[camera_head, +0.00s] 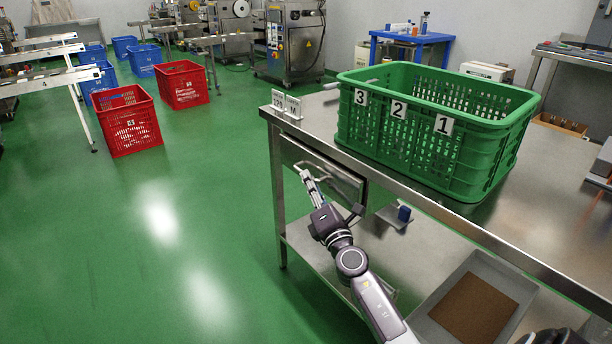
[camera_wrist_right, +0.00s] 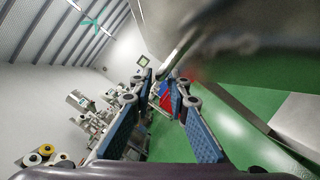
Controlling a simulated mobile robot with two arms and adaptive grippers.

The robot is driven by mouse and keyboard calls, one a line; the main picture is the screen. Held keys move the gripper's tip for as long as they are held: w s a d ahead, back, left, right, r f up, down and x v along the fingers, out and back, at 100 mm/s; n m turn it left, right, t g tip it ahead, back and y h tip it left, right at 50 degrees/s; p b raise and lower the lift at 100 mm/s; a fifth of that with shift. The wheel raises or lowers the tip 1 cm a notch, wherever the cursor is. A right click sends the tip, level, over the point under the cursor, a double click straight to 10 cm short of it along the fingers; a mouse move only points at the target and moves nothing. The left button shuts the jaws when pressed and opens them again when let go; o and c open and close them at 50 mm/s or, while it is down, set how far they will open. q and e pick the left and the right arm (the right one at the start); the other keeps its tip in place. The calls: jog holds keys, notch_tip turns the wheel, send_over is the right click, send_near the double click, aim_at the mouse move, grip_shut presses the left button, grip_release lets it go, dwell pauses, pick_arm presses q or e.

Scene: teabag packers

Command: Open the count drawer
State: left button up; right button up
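The count drawer (camera_head: 345,183) is a metal drawer under the left end of the steel table, with a bar handle (camera_head: 304,164) on its front. I cannot tell whether it is fully shut. My right gripper (camera_head: 309,182) is at the handle. In the right wrist view, its two blue-padded fingers (camera_wrist_right: 163,82) are apart with nothing clearly between the pads. A curved metal bar (camera_wrist_right: 186,42), which looks like the handle, comes down close to the fingertips. I cannot tell whether they touch it.
A green crate (camera_head: 405,150) with number cards stands on the steel table (camera_head: 320,118). Small signs (camera_head: 286,105) stand at its corner. A grey tray (camera_head: 440,312) lies on the lower shelf. The green floor left of the table is clear up to the red crates (camera_head: 128,124).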

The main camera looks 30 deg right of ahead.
jog(key=shift+x, duration=1.65)
grip_shut()
